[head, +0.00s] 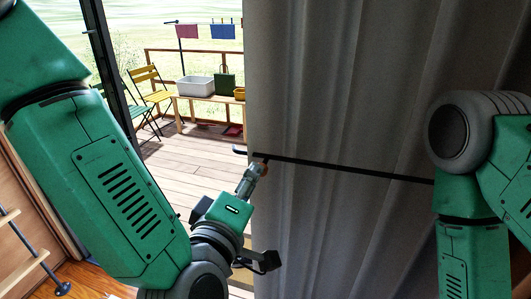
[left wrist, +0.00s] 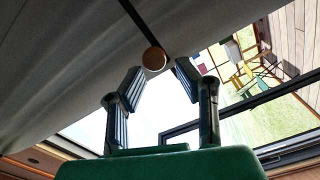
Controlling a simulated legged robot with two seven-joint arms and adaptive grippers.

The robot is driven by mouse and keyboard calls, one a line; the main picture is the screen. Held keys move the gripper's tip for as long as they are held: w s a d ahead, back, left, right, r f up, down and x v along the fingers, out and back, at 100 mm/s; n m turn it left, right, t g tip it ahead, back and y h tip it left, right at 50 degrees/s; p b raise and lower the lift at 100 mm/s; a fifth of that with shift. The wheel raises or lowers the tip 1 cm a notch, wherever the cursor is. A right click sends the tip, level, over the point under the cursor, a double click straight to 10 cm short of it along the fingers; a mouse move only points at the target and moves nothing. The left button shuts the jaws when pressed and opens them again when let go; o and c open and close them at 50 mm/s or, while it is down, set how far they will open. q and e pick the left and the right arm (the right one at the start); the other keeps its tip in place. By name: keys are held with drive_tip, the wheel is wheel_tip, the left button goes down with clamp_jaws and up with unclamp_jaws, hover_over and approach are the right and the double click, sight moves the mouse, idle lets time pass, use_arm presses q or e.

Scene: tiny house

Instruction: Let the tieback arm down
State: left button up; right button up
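The tieback arm (head: 345,172) is a thin black bar running nearly level across the grey curtain (head: 310,80), with a short bent tip at its left end. In the left wrist view the bar (left wrist: 134,17) leads to a round wooden knob (left wrist: 154,60). My left gripper (head: 253,178) is just below the bar's left end. In the left wrist view its fingers (left wrist: 159,80) are spread, with the knob at the gap between the fingertips; I cannot tell whether they touch it. My right arm covers the bar's right end, and my right gripper is out of view.
The doorway left of the curtain opens on a wooden deck (head: 185,165). Out there are a yellow chair (head: 150,88), a bench (head: 205,101) with a white tub (head: 195,86), and hanging cloths (head: 222,31). A ladder or shelf (head: 25,262) stands at lower left.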

sight(265, 158)
use_arm(q)
drive_tip(key=x, duration=0.3)
drive_tip(key=d+p+x, duration=0.1)
drive_tip(key=x, duration=0.3)
drive_tip(key=shift+s, duration=0.25)
drive_tip(key=shift+w, duration=0.25)
drive_tip(key=shift+a, duration=0.3)
clamp_jaws()
